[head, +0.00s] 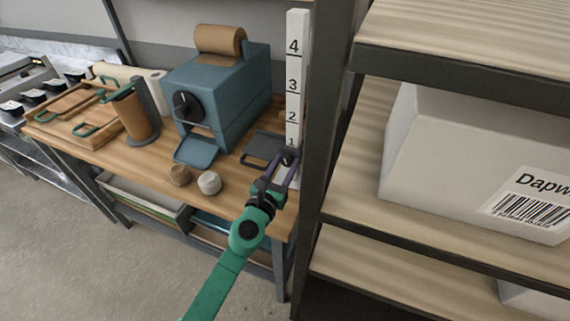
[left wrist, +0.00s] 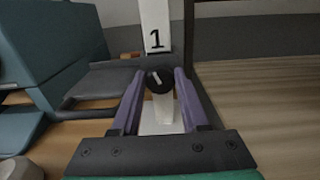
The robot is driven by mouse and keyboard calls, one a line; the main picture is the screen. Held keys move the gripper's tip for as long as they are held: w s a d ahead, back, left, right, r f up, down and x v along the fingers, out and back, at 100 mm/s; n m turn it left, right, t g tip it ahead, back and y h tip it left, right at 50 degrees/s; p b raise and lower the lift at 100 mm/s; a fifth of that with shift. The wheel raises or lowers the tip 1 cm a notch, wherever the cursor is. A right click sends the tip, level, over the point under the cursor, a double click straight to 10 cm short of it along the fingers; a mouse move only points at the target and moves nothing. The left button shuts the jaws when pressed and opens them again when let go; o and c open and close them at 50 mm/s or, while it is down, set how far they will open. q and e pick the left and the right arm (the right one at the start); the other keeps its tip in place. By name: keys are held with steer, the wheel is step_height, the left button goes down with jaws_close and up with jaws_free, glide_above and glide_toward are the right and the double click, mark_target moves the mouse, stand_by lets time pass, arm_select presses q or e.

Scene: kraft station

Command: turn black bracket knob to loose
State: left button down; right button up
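The black knob (left wrist: 160,80) with a pale pointer line sits low on the front of the white numbered post (left wrist: 154,30), just below the number 1. The pointer leans slightly off upright. In the head view the knob (head: 289,158) is a small dark spot at the post's foot. In the head view this gripper (head: 281,170) reaches the post's foot. The dark bracket plate (left wrist: 103,82) extends left from the post. My right gripper is not seen.
A blue machine (head: 216,98) stands on the wooden bench left of the post. Two small round pieces (head: 209,183) lie at the bench's front. A dark upright (head: 326,130) and shelf with a white box (head: 470,160) stand close on the right.

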arm_select(q)
steer(key=shift+n, duration=0.7)
steer(key=c, duration=0.5)
jaws_free()
steer(key=shift+o, duration=0.3)
